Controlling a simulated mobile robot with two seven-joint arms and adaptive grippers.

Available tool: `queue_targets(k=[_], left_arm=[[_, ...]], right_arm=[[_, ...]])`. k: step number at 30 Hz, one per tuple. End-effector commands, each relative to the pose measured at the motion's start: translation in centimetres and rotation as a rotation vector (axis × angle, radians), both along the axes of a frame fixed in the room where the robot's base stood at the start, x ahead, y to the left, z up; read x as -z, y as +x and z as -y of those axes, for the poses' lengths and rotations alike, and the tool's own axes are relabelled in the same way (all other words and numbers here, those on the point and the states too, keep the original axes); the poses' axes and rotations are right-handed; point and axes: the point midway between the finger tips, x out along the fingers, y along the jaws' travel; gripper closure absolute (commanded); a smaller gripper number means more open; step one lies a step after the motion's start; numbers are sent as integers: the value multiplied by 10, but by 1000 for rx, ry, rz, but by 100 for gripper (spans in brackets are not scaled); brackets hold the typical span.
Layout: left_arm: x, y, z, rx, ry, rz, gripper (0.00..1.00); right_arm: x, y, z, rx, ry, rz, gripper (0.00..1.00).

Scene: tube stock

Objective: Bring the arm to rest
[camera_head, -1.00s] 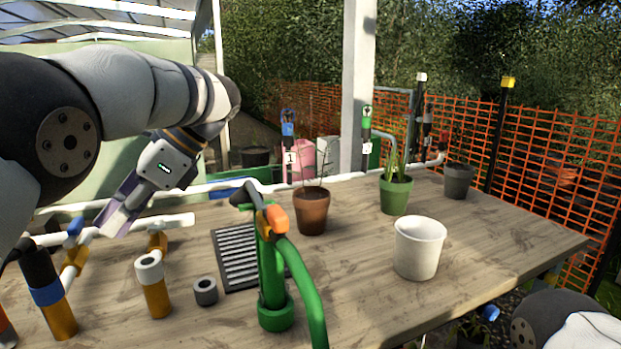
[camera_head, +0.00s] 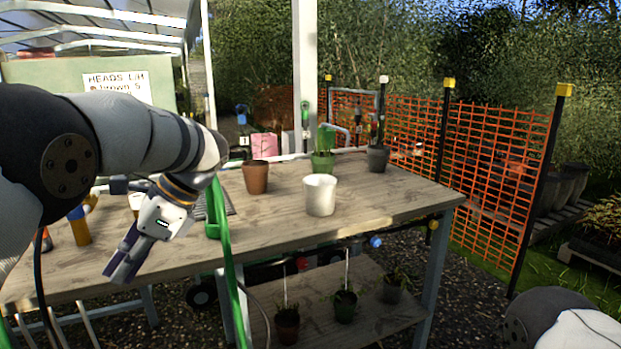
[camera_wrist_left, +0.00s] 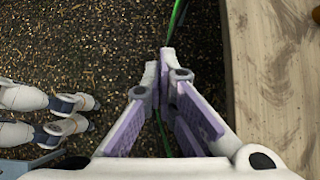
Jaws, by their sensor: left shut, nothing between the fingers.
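My left gripper (camera_head: 123,262) hangs in front of the table's near edge at the left of the head view, pointing down and to the left. Its purple-padded fingers are closed together and hold nothing. In the left wrist view the closed fingers (camera_wrist_left: 165,75) are over dark gravel, beside the wooden table edge (camera_wrist_left: 243,90). My left arm is bent across the left of the head view. Of my right arm only a rounded link shows at the lower right, and its gripper is out of view.
The wooden table (camera_head: 400,196) bears a white pot (camera_head: 320,195), a brown pot (camera_head: 256,178) and a green pot (camera_head: 322,165). A green hose (camera_head: 226,262) runs down past the table's front edge, close to my left gripper. Potted plants stand on a lower shelf (camera_head: 375,318). Orange fencing (camera_head: 485,180) stands behind.

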Motion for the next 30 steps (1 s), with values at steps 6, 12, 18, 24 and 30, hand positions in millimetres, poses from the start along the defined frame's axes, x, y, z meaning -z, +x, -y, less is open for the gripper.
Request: queue_targets(k=[6, 12, 18, 24, 30], left_arm=[[159, -37, 7, -65, -173, 47, 100], [295, -142, 35, -317, -356, 130, 100], [358, -297, 63, -760, -407, 265, 100], [340, -400, 63, -1091, -311, 419, 100], [331, -415, 60, -1150, -283, 467, 100]], right_arm=[[-2, 5, -1, -1, 2, 16, 60], [-6, 8, 0, 0, 1, 26, 60], [-10, 12, -1, 0, 2, 40, 60], [-13, 14, 0, 0, 1, 50, 60], [-13, 14, 0, 0, 1, 50, 60]])
